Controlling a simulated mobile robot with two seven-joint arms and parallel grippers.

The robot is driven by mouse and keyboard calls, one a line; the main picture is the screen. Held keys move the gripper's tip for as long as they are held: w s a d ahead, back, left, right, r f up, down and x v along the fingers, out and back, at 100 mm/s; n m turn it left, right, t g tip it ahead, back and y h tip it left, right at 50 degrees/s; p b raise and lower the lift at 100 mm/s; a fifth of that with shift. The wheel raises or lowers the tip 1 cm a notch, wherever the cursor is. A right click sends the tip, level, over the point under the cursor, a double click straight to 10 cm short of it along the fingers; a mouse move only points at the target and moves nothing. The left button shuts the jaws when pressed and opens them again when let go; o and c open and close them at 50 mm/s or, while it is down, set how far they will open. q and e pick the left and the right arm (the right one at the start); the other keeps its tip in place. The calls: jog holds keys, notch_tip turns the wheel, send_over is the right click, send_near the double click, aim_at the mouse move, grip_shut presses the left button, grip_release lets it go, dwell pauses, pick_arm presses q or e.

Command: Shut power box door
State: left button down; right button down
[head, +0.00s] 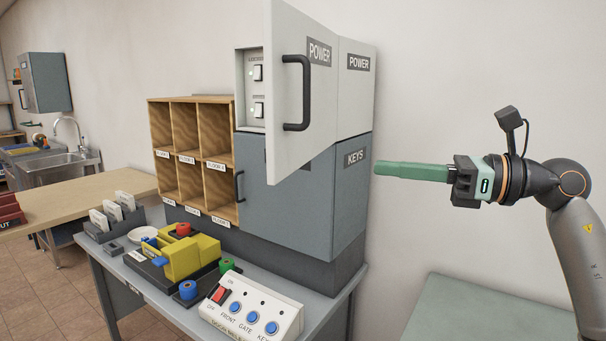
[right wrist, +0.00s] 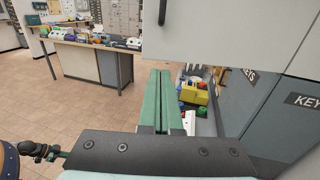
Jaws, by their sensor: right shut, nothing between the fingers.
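The power box (head: 356,100) is a light grey cabinet on top of the blue-grey keys box. Its door (head: 322,105) stands open, swung out toward me, with a black handle (head: 298,93) on its face. Two switches (head: 258,90) show inside past the door's free edge. My right gripper (head: 378,168) has long green fingers, shut and empty, pointing left in the head view beside the keys box's right side. In the right wrist view, the fingertips (right wrist: 160,72) appear just below the lower edge of the light door (right wrist: 225,40).
The keys box (head: 345,190) has its own dark handle. Wooden pigeonholes (head: 190,140) stand to its left. A button panel (head: 255,305) and a yellow item (head: 190,255) lie on the desk in front. A green-grey surface (head: 480,305) is at lower right.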

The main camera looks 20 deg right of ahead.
aim_at(285, 158)
jog(key=p+x, duration=0.2)
jog(key=x, duration=0.4)
jog(key=p+x, duration=0.2)
jog(key=x, duration=0.5)
jog(key=shift+r, duration=0.2)
jog(key=shift+w+a+f, duration=0.1)
jog(key=shift+w+a, duration=0.05)
jog(key=shift+a, duration=0.15)
jog(key=shift+a+p, duration=0.1)
jog(key=shift+p, duration=0.2)
